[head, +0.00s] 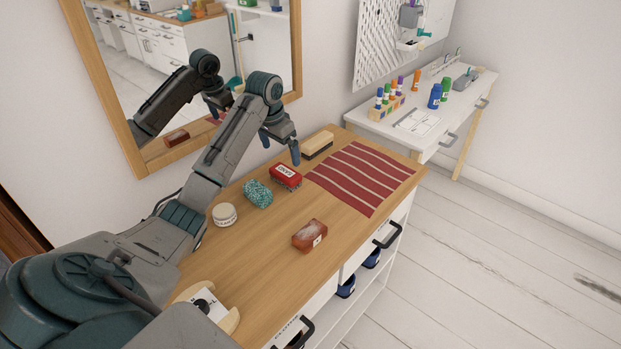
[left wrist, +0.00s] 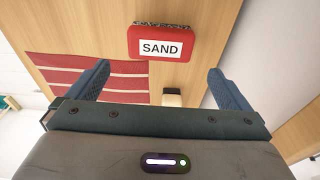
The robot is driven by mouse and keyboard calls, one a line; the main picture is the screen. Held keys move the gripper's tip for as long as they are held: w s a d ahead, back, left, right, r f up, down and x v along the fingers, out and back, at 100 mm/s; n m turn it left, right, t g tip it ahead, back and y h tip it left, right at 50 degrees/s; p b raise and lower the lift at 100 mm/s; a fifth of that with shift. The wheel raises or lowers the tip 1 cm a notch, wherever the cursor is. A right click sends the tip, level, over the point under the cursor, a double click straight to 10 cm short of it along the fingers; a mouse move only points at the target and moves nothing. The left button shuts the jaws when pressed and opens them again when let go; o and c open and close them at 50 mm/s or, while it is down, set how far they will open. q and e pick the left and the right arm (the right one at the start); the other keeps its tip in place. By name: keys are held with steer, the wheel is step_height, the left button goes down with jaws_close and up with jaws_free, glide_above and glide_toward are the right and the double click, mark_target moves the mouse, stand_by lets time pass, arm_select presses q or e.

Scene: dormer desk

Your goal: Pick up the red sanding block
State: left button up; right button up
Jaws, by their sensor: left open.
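The red sanding block (head: 286,178) lies flat on the wooden desk top (head: 262,250), beside the near-left edge of a red striped mat. In the left wrist view, the block (left wrist: 162,43) shows its white SAND label and a dark gritty edge. My left gripper (head: 280,147) is open and empty, above the desk and just behind the block in the head view. In the left wrist view, the block lies ahead of the gap between the fingers (left wrist: 160,72), not between them. My right gripper is not in view.
A teal speckled sponge (head: 257,193) sits close left of the block, with a round white tin (head: 224,214) beyond it. A wood-and-dark brush (head: 318,144) lies behind, near the mirror (head: 297,50). A reddish-brown block (head: 310,235) lies in front. The striped mat (head: 360,178) is clear.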

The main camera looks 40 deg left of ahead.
mark_target(285, 171)
arm_select(q)
steer(key=shift+a+r, duration=0.25)
steer(key=shift+d+f, duration=0.1)
steer(key=shift+f, duration=0.1)
step_height(285, 171, down, 4)
steer(key=shift+w+r+p, duration=0.15)
steer(key=shift+r+p, duration=0.05)
steer(key=shift+p, duration=0.1)
steer(key=shift+w+f, duration=0.1)
steer(key=shift+f, duration=0.3)
steer(key=f, duration=0.2)
steer(key=w+f+p, duration=0.1)
steer(key=f, duration=0.2)
steer(key=shift+d, duration=0.15)
steer(key=c, duration=0.6)
steer(key=shift+c, duration=0.6)
steer(key=shift+r, duration=0.15)
step_height(285, 171, up, 9)
steer(key=shift+f+b, duration=0.2)
steer(key=shift+b, duration=0.35)
steer(key=shift+r, duration=0.55)
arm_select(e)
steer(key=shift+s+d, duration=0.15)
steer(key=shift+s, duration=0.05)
